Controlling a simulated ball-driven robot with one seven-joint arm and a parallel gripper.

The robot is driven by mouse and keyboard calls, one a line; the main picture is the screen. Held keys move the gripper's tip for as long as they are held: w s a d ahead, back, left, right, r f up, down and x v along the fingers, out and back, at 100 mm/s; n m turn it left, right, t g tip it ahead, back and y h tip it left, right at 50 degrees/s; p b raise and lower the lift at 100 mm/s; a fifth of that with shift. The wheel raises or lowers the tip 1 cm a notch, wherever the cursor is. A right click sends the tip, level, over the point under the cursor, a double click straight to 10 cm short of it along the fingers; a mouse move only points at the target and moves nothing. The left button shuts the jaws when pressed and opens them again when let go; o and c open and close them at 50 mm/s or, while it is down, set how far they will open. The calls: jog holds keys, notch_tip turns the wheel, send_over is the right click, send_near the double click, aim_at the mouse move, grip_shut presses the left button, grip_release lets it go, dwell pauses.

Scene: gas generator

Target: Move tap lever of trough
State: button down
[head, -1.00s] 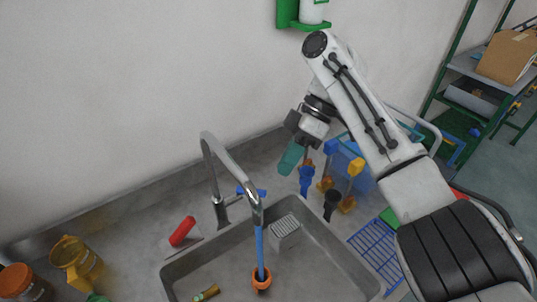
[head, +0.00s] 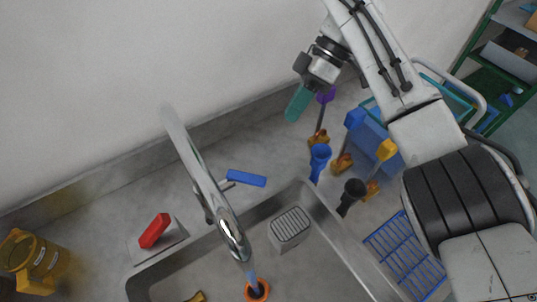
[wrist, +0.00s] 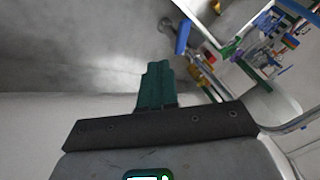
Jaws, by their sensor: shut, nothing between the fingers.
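The steel tap (head: 205,185) stands at the back rim of the grey trough (head: 345,262). Its blue lever (head: 246,178) sticks out to the right of the tap's base. A blue stream runs from the spout down to an orange ring-shaped piece (head: 257,290) in the trough. My gripper (head: 290,117), with teal fingers, is shut and empty. It is up and to the right of the lever in the head view, apart from it. In the wrist view the shut fingers (wrist: 157,68) point toward grey surfaces, with a blue piece (wrist: 184,37) beyond them, perhaps the lever.
Several coloured brush-like tools (head: 320,160) stand right of the lever, beside a blue container (head: 372,140). A blue wire rack (head: 405,255) lies right of the trough. A red block (head: 154,230) and a yellow jug (head: 35,262) are at left. The wall is close behind.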

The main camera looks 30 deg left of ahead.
aim_at(246, 178)
jog(key=s+d+r+p+x, duration=0.1)
jog(key=s+p+x, duration=0.1)
jog(key=x, duration=1)
jog(key=shift+s+p, duration=0.2)
jog(key=shift+p, duration=0.25)
